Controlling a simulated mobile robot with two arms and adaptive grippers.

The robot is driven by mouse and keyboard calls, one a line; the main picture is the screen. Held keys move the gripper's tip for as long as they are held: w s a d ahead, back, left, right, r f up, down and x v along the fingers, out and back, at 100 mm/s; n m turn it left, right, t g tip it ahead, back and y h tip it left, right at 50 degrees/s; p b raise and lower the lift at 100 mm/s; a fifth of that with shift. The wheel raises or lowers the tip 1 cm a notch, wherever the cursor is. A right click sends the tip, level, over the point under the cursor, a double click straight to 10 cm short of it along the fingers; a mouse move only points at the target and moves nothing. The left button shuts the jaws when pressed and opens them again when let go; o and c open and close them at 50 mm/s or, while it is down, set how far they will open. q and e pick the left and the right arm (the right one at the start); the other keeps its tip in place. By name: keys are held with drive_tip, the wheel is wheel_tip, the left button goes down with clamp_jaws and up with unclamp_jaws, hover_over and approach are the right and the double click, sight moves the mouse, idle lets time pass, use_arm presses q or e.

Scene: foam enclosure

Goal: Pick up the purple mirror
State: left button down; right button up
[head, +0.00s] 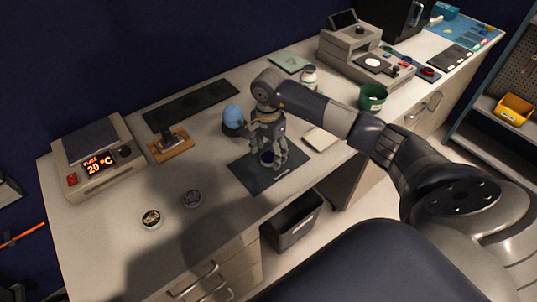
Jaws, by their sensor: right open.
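The purple mirror (267,159) is a small dark purple round piece with a pale face, low over or on the dark mat (250,179) on the bench. My right gripper (272,164) points down at it from above, its fingers open around or just beside it. The fingers partly hide the mirror, and I cannot tell whether they touch it. My left gripper is not in view.
A blue rounded object (233,115) stands just left of my right gripper. A green cup (372,97) and white bottle (309,78) stand right.

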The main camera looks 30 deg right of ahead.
drive_tip(key=shift+f, duration=0.6)
drive_tip(key=c, duration=1.2)
drive_tip(key=shift+r, duration=0.2)
